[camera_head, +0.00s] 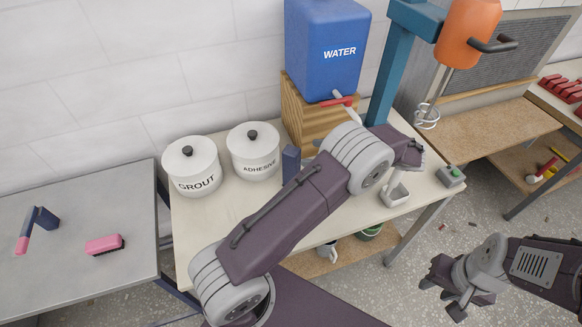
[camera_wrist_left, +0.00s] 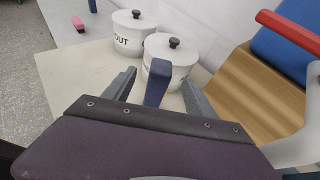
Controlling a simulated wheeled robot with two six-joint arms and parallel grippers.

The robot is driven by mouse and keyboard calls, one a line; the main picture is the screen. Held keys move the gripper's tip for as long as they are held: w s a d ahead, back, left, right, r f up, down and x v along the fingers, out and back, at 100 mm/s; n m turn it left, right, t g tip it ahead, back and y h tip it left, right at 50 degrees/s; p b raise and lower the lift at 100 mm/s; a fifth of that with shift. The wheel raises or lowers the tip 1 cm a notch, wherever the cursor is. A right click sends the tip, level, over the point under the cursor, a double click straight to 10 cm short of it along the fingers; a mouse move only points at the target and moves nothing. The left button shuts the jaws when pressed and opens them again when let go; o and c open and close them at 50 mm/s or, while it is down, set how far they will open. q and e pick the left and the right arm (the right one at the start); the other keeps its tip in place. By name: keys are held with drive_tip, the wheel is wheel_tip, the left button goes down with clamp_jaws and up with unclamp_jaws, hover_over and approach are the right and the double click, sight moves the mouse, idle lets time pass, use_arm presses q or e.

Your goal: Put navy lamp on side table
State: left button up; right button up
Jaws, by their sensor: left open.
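A slim navy upright piece (camera_head: 291,161), seemingly the navy lamp, stands on the pale workbench (camera_head: 222,222) beside the adhesive jar. My left arm hides its lower part. In the left wrist view the navy piece (camera_wrist_left: 158,82) shows between the open fingers of my left gripper (camera_wrist_left: 159,80), with gaps on both sides. That gripper is hidden behind my arm in the head view. My right gripper (camera_head: 445,292) is open and empty above the floor at lower right. A grey side table (camera_head: 95,215) stands at the left.
White grout (camera_head: 192,168) and adhesive (camera_head: 253,152) jars stand close by. A blue water tank (camera_head: 325,45) sits on a wooden box. The side table holds a pink brush (camera_head: 105,245) and a bent navy-and-pink item (camera_head: 40,222), with bare surface around them.

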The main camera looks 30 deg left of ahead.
sight(295, 151)
use_arm(q)
drive_tip(key=x, duration=0.3)
drive_tip(key=shift+w+a+f, duration=0.1)
drive_tip(key=shift+w+f, duration=0.1)
drive_tip(key=p+x, duration=0.1)
drive_tip(key=x, duration=0.4)
drive_tip(key=shift+a, duration=0.25)
drive_tip(key=shift+s+d+r, duration=0.1)
drive_tip(key=c, duration=0.7)
clamp_jaws()
